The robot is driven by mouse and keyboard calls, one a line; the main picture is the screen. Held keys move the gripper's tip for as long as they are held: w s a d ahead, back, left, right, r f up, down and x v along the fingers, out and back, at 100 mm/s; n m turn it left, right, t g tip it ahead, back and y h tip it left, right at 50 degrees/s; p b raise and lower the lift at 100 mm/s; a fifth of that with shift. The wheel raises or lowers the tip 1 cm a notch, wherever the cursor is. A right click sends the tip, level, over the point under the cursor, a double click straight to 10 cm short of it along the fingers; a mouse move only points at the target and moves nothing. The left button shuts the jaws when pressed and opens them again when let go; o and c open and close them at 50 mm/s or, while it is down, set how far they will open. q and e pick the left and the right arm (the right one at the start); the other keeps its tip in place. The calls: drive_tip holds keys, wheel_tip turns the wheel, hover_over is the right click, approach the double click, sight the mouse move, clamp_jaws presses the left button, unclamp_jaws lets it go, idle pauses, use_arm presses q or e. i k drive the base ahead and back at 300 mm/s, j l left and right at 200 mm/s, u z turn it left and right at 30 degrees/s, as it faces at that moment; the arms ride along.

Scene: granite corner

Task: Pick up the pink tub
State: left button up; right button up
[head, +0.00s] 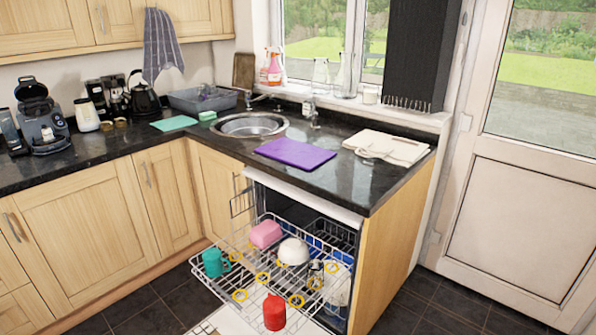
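The pink tub (266,234) sits in the pulled-out wire rack (262,283) of the open dishwasher, toward its back left. It looks like a small rounded box. A white bowl-shaped item (293,251) is just to its right and a teal mug (215,262) is to its left, nearer the front. Neither of my grippers shows in the head view.
A red container (274,312) stands at the rack's front. The dark counter (335,185) above holds a purple board (295,153) and a sink (249,125). The open dishwasher door (238,322) lies low below the rack. Dark tiled floor (150,318) is clear at the left.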

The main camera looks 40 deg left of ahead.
sight(262, 236)
drive_tip(key=i+u, duration=0.2)
drive_tip(key=u, duration=0.25)
drive_tip(key=i+l+u, duration=0.1)
drive_tip(key=u, duration=0.35)
drive_tip(key=i+l+u, duration=0.2)
drive_tip(key=u, duration=0.25)
drive_tip(key=i+l+u, duration=0.25)
drive_tip(key=u, duration=0.2)
